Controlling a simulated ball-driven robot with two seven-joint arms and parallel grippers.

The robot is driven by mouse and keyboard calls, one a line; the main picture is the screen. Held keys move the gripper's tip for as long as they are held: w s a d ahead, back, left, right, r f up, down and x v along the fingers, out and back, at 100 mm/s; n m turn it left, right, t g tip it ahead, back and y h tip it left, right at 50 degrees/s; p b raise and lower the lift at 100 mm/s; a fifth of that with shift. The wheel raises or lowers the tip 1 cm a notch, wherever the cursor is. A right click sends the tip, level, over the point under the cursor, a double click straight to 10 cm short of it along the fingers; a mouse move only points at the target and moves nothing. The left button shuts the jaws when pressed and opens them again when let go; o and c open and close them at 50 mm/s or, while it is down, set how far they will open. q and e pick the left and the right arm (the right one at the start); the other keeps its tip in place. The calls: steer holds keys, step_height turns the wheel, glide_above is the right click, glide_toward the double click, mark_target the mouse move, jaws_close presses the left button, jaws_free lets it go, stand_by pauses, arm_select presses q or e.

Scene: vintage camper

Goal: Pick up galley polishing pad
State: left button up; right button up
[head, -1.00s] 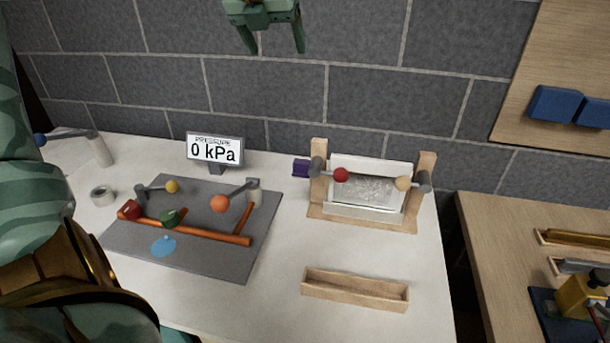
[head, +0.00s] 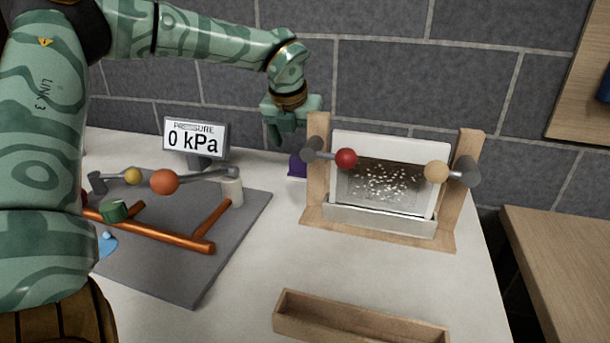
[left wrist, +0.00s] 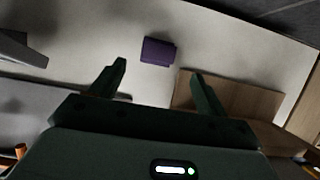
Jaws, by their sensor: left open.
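The galley polishing pad looks to be the small purple block (head: 297,166) on the white counter, just left of the wooden frame's left post, which partly hides it. The purple block also shows whole in the left wrist view (left wrist: 157,51), beyond the fingertips and between their lines. My left gripper (head: 291,137) points down above the block, apart from it; a finger is partly hidden by the post. In the left wrist view, my left gripper (left wrist: 159,68) has its fingers spread with nothing between them. My right gripper is not in view.
The wooden frame (head: 315,185) holds a speckled panel (head: 385,185) with a red-knobbed lever and a tan-knobbed lever. A pressure display (head: 195,140) reads 0 kPa. A grey board (head: 180,275) carries orange pipes. An empty wooden tray (head: 355,325) lies in front. A block wall stands behind.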

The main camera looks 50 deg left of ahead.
mark_target(301, 162)
arm_select(q)
steer(key=shift+x, duration=1.15)
steer(key=shift+w+f+b, duration=0.15)
steer(key=shift+f+b, duration=0.15)
steer(key=shift+f, duration=0.15)
steer(key=shift+w+a+f, duration=0.15)
steer(key=shift+f, duration=0.05)
steer(key=b+x, duration=0.2)
steer(key=x, duration=0.2)
steer(key=shift+a, duration=0.15)
steer(key=shift+w+a+f, duration=0.1)
steer(key=shift+w+f, duration=0.1)
steer(key=shift+f, duration=0.15)
steer(key=shift+r, duration=0.15)
steer(key=shift+s, duration=0.1)
steer(key=c, duration=1.1)
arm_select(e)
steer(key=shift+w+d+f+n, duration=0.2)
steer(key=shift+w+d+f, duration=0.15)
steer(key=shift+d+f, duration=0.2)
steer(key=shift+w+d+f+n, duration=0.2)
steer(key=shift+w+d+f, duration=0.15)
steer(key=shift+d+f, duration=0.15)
